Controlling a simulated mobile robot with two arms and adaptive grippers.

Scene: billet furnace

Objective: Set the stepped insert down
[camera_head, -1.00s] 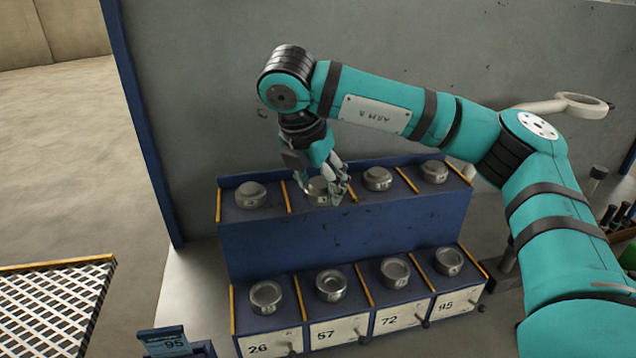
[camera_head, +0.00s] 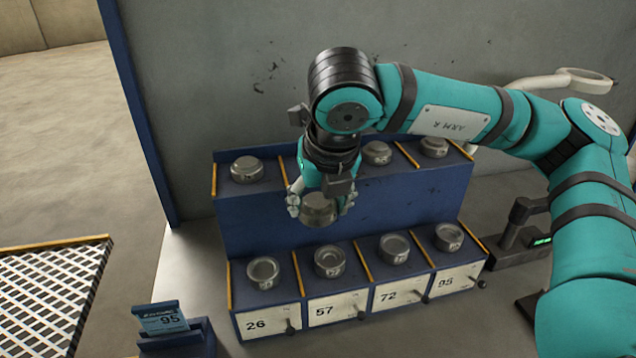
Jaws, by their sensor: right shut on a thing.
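My right gripper (camera_head: 320,205) is shut on a grey metal stepped insert (camera_head: 319,210). It holds the insert in front of the blue rack's upper tier, above the lower row. The fingers hide part of the insert. The blue rack (camera_head: 400,210) has two tiers with orange dividers. On the upper tier, one insert (camera_head: 246,169) sits at the left and two more (camera_head: 376,153) (camera_head: 434,147) sit at the right. The lower tier holds round metal pieces in bays labelled 26 (camera_head: 263,272), 57 (camera_head: 329,261), 72 (camera_head: 394,248) and 95 (camera_head: 449,237). My left gripper is not in view.
A small blue stand holds a card reading 95 (camera_head: 165,318) at the lower left. A white grate with an orange edge (camera_head: 50,290) lies further left. A grey wall (camera_head: 220,70) stands behind the rack. A dark device with a green display (camera_head: 520,240) is at the right.

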